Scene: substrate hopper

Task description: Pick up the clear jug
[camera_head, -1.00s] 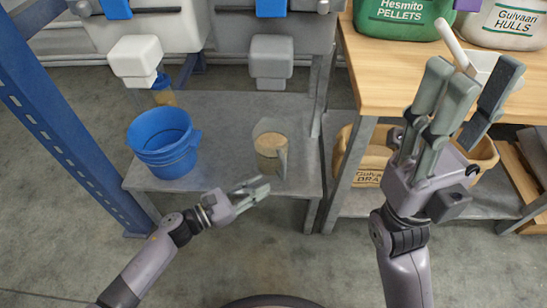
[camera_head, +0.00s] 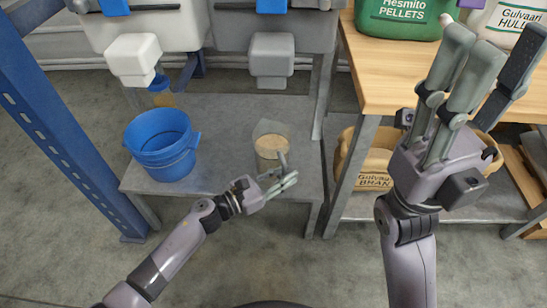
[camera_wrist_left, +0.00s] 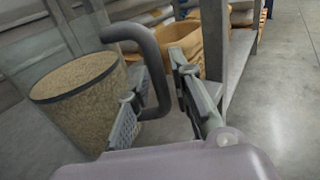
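The clear jug (camera_head: 272,150) stands on the grey lower shelf below the grey hopper spout and holds tan granules. In the left wrist view the jug (camera_wrist_left: 78,95) shows at the left, with its dark curved handle (camera_wrist_left: 155,70) towards the middle. My left gripper (camera_head: 290,180) is at the jug's handle side, in front of it. In the wrist view its fingers (camera_wrist_left: 165,105) are open, with the handle's lower part between them; I cannot tell whether they touch it. My right gripper (camera_head: 485,50) is raised over the wooden table, fingers apart and empty.
A blue bucket (camera_head: 162,145) stands left on the shelf (camera_head: 225,120). A white spout (camera_head: 133,58) and a grey spout (camera_head: 271,60) hang above. The blue post (camera_head: 65,130) is at left.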

